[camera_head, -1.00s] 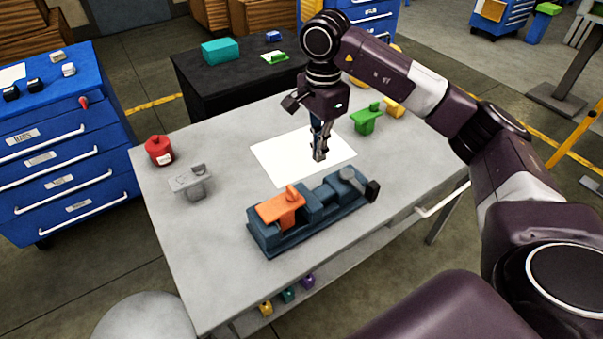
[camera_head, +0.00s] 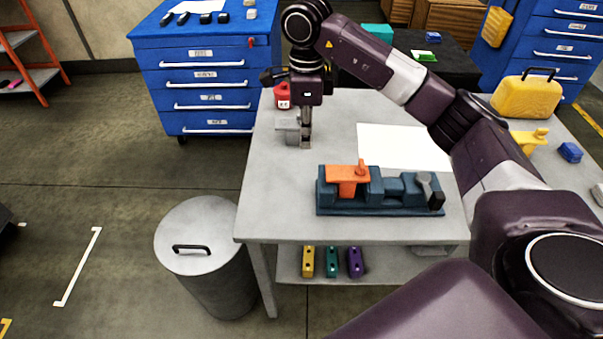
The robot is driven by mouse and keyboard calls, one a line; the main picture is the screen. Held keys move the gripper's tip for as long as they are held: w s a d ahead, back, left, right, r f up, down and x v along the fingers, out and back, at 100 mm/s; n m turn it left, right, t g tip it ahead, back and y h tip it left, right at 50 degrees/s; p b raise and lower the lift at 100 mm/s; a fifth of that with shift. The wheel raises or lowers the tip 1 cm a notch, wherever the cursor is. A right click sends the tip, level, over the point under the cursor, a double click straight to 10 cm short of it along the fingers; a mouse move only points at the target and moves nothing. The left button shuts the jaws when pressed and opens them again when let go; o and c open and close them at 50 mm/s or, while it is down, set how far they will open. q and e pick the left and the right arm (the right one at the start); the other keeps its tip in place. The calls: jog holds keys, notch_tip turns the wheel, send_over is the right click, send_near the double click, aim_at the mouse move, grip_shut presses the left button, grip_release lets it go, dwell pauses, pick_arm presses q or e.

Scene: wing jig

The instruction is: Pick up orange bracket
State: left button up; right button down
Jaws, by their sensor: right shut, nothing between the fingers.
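The orange bracket (camera_head: 347,174) sits on the left part of a dark blue vise-like fixture (camera_head: 390,190) on the grey table. My right gripper (camera_head: 306,143) points down above the table, up and to the left of the bracket in the picture. It is shut and empty, apart from the bracket. A grey bracket (camera_head: 287,125) is just left of the gripper and partly behind it; I cannot tell whether they touch. My left gripper is not in view.
A red canister (camera_head: 284,95) stands behind the gripper. A white sheet (camera_head: 400,147) lies behind the fixture. A yellow bracket (camera_head: 530,139) and a yellow case (camera_head: 526,97) are at the right. A lidded bin (camera_head: 205,240) stands left of the table. The table's left front corner is clear.

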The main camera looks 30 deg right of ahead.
aim_at(329, 171)
jog(key=d+f+p, duration=0.1)
jog(key=f, duration=0.2)
jog(key=s+d+f+p, duration=0.1)
jog(key=f+p, duration=0.1)
jog(key=f, duration=0.1)
jog(key=d+f+p, duration=0.1)
jog(key=f, duration=0.3)
jog(key=shift+s+d+f, duration=0.1)
jog(key=shift+s+d, duration=0.05)
jog(key=shift+s, duration=0.2)
jog(key=shift+f, duration=0.1)
jog(key=shift+s+d+b, duration=0.2)
jog(key=shift+s+d, duration=0.1)
jog(key=shift+d, duration=0.2)
jog(key=shift+s+d+b, duration=0.2)
jog(key=shift+s+d, duration=0.05)
jog(key=shift+d, duration=0.2)
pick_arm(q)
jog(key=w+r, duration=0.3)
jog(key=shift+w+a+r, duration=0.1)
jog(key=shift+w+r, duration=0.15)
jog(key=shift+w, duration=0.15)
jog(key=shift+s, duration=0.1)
